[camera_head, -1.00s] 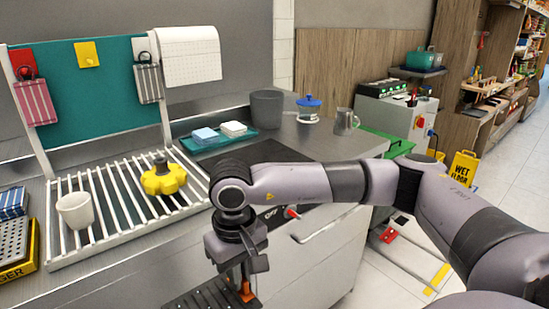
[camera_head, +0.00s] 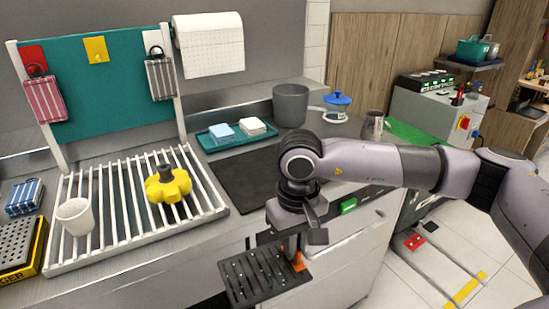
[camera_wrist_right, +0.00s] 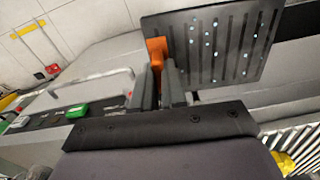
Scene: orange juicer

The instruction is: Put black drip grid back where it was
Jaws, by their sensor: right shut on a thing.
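The black drip grid (camera_head: 262,274) is a flat slotted plate with an orange tab (camera_head: 298,261) on its edge. My right gripper (camera_head: 294,250) is shut on it at the tab side and holds it in the air in front of the counter. In the right wrist view the grid (camera_wrist_right: 222,45) extends beyond my right gripper's fingers (camera_wrist_right: 162,85), with pale specks, perhaps drops, on it. The orange tab (camera_wrist_right: 157,50) sits by the fingertips. My left gripper is not in view.
A white slatted rack (camera_head: 128,228) holds a white cup (camera_head: 75,216) and a yellow knob-like part (camera_head: 168,185). A black mat (camera_head: 245,178), a teal tray (camera_head: 220,143) and a grey bin (camera_head: 291,104) are on the counter. A yellow-edged box (camera_head: 30,262) stands at left.

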